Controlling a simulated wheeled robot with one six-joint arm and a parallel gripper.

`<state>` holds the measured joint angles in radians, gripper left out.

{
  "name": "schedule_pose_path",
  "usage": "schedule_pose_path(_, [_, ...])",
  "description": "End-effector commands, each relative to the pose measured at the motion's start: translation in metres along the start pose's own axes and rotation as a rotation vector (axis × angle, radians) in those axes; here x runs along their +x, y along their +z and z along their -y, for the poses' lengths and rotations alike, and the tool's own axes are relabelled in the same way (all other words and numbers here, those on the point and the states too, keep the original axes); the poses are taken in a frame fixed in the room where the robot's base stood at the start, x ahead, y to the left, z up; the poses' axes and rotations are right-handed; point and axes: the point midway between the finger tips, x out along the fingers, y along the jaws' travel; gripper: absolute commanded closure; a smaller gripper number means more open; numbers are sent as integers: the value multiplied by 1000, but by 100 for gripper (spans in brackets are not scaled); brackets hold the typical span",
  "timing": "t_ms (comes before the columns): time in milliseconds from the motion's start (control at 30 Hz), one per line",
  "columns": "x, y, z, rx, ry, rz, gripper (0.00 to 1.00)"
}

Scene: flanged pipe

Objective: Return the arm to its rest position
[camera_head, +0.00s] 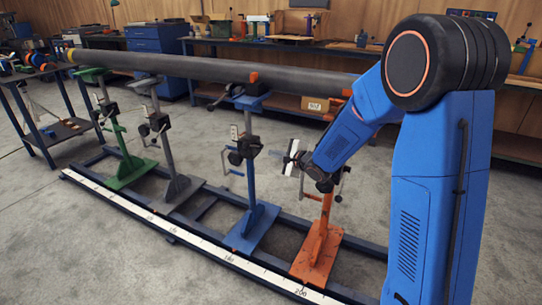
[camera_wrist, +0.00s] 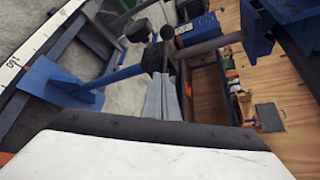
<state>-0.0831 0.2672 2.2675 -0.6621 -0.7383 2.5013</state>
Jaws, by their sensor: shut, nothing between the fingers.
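My blue arm bends at a large black elbow, and its forearm slopes down and left. My gripper (camera_head: 279,154) is at its end, between the blue stand (camera_head: 254,175) and the orange stand (camera_head: 322,235), below the pipe (camera_head: 215,70). In the wrist view, the grey fingers of my gripper (camera_wrist: 163,82) are together with nothing between them. They point toward a dark clamp part of a stand (camera_wrist: 154,57); I cannot tell the gap between them. The white gripper housing fills the bottom of that view.
The long grey pipe lies across the green stand (camera_head: 118,140), grey stand (camera_head: 170,155) and blue stand. The stands are on a floor rail with a white scale (camera_head: 200,235). Stand handles stick out near my gripper. A blue workbench (camera_head: 225,43) lines the back wall. Bare floor lies in front.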

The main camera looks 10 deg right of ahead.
Motion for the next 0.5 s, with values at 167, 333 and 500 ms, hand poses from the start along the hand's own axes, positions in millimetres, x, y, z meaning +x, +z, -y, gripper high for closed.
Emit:
schedule_pose_path(167, [0, 0, 0, 0, 0, 0, 100])
schedule_pose_path(333, [-4, 0, 3, -19, -1, -12, 100])
schedule_pose_path(500, [-32, -5, 19, -160, 3, -99, 100])
